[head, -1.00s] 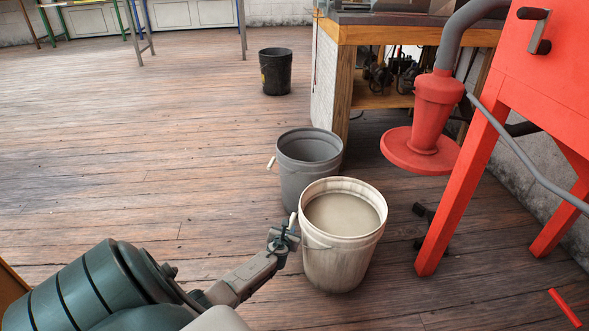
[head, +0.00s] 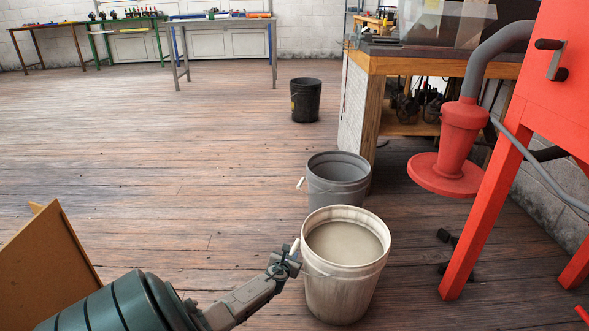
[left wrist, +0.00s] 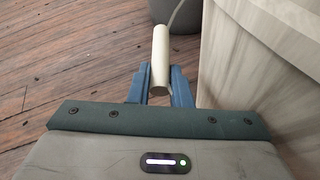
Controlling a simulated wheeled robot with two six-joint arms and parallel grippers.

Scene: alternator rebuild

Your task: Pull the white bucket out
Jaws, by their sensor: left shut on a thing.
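The white bucket (head: 343,292) stands upright on the wooden floor at the lower middle of the head view, with grayish contents inside. Its side also fills the right of the left wrist view (left wrist: 265,70). My left gripper (head: 287,258) is at the bucket's left side, shut on the pale grip of its wire handle (left wrist: 160,60). In the wrist view the two blue fingers (left wrist: 160,88) close around this grip, beside the bucket wall. My right gripper is not in view.
A gray bucket (head: 337,183) stands just behind the white one, its lower part partly hidden. A red machine (head: 490,200) with legs and a round base is at the right. A workbench (head: 372,110) and a black bucket (head: 305,100) stand farther back.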

